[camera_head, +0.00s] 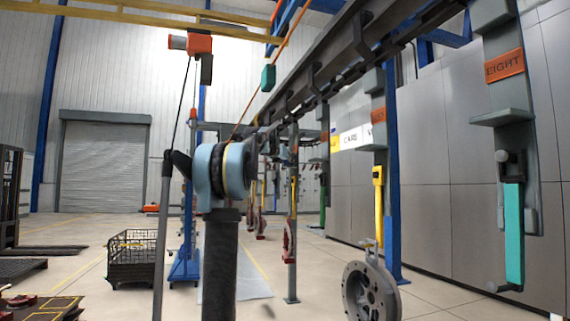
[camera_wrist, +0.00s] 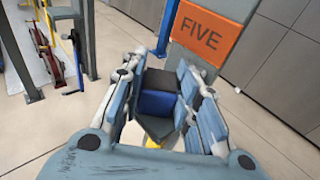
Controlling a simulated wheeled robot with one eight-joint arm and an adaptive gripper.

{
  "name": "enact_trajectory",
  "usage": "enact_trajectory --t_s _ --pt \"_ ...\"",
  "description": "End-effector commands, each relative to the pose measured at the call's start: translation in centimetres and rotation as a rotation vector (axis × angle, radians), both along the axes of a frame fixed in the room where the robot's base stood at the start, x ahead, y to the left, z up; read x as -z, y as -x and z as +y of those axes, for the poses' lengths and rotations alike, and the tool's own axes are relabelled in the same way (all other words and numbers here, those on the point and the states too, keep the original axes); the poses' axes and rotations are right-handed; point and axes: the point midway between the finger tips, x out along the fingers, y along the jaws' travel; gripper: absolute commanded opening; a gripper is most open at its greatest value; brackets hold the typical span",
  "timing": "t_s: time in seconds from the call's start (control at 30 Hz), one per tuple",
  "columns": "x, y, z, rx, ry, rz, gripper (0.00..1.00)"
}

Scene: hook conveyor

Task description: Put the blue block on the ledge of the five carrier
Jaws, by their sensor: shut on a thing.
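The blue block (camera_wrist: 156,103) sits between the two fingers of my gripper (camera_wrist: 160,100) in the wrist view. My gripper is shut on it. An orange plate reading FIVE (camera_wrist: 203,34) is on the grey carrier just beyond the fingers. A grey surface (camera_wrist: 157,130), seemingly the carrier's ledge, shows at the block's lower edge. I cannot tell whether the block touches it, and the fingers hide part of it. In the head view I cannot make out the block, the gripper or the FIVE plate.
The EIGHT carrier (camera_head: 504,66) hangs at the right, with its grey ledge (camera_head: 502,117) and a teal bar below. Another carrier with an orange plate (camera_head: 378,116) hangs nearer the middle, above a round metal flange (camera_head: 371,292). A black wire crate (camera_head: 135,262) stands on the floor at left.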

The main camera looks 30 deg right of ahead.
Motion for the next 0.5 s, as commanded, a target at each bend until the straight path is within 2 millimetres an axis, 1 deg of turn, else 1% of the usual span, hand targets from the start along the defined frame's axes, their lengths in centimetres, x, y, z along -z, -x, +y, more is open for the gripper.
enact_trajectory --t_s 0.03,0.07,0.1,0.13,0.5 --pt "0.11 0.00 0.00 0.000 0.000 0.000 0.01" --pt "0.11 -0.01 -0.01 0.000 0.000 0.000 0.33" --pt "0.10 0.00 0.00 0.000 0.000 0.000 0.42" --pt "0.10 0.00 0.00 0.000 0.000 0.000 0.49" --pt "-0.03 0.00 0.00 0.000 0.000 0.000 0.49"
